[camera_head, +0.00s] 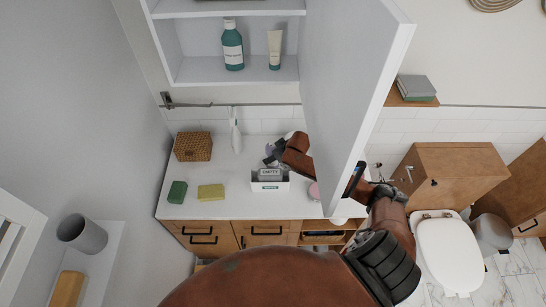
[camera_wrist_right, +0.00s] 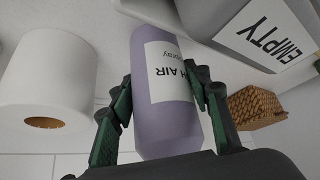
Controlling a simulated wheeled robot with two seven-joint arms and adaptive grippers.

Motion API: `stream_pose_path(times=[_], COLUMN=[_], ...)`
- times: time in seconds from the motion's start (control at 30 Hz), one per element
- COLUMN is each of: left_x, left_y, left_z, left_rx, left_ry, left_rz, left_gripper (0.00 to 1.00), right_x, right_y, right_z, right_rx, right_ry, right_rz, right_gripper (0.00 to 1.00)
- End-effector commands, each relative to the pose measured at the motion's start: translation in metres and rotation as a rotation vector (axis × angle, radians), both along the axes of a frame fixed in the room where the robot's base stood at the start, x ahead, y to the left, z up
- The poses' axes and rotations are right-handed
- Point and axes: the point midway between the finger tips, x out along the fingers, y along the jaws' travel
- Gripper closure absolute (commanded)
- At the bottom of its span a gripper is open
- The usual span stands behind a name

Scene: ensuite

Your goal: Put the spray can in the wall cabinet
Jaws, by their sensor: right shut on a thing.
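The spray can (camera_wrist_right: 165,115) is lavender with a white label reading "AIR Spray". My right gripper (camera_wrist_right: 160,84) is shut on it, with one finger on each side of the can. In the head view my right gripper (camera_head: 273,157) is low over the counter, and only a small lavender patch of the can shows there. The wall cabinet (camera_head: 188,72) is open, its white door (camera_head: 350,75) swung out to the right. My right arm passes behind this door. My left gripper is out of view.
A teal bottle (camera_head: 233,50) and a cream tube (camera_head: 274,50) stand in the cabinet, with bare shelf left of them. A paper roll (camera_wrist_right: 60,85) is near the can.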

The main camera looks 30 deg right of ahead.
Motion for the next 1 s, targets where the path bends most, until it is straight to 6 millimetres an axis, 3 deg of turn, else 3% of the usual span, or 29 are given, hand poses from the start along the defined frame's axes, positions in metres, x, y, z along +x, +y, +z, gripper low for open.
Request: stream_pose_path(times=[0.4,0.43,0.67,1.0], left_x=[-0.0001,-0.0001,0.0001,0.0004], left_y=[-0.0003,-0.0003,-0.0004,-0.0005], left_z=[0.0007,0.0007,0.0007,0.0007], left_rx=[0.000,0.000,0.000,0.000], left_ry=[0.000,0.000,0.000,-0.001], left_rz=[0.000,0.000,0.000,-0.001], left_gripper=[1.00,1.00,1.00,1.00], right_x=[0.0007,0.0003,0.0001,0.0003], right_y=[-0.0002,-0.0004,-0.0003,-0.0006], right_z=[-0.0074,-0.0079,-0.0078,-0.0043], right_rx=[0.000,-0.001,-0.001,-0.002], right_ry=[-0.002,-0.001,-0.001,-0.001], right_rz=[-0.001,-0.001,-0.001,0.000], right_gripper=[0.86,0.54,0.38,0.38])
